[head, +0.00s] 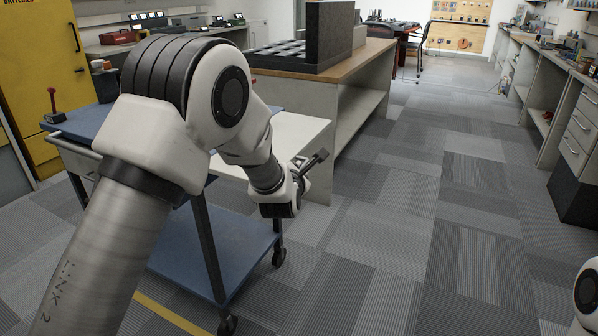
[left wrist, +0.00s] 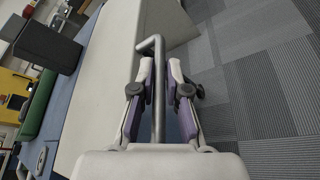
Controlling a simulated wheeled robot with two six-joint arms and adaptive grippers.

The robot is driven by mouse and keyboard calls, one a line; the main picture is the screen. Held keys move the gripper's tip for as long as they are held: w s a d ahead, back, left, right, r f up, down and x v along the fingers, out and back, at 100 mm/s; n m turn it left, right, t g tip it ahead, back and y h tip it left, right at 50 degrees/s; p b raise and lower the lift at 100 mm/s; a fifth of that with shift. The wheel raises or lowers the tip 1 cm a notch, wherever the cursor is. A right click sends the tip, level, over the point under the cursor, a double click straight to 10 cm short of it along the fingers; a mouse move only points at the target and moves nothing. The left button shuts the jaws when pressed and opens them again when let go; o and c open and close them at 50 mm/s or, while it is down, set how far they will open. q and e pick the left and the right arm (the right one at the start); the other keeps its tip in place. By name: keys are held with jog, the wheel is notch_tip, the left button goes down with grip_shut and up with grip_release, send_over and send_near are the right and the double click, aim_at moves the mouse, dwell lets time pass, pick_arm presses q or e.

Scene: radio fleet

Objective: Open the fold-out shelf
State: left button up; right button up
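A pale cream panel (head: 300,128), which looks like the fold-out shelf, lies beside the blue cart, partly behind my left arm. It fills much of the left wrist view (left wrist: 100,75). A bent grey metal bar (left wrist: 158,95) runs between the fingers of my left gripper (left wrist: 160,75). The fingers stand on both sides of the bar, with a narrow gap showing at the right finger. In the head view the left gripper (head: 308,168) is at the panel's right edge, and the bar is hard to make out there. My right gripper is out of view.
The blue cart (head: 235,250) stands on casters at the left. Beyond it is a wooden-topped bench (head: 355,62) with a dark case (head: 330,35). A yellow cabinet (head: 40,75) is at the far left. Carpet (head: 430,220) is clear to the right, up to grey drawers (head: 580,130).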

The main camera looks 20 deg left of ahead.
pick_arm(q)
jog(key=shift+f, duration=0.1)
jog(key=v, duration=1.2)
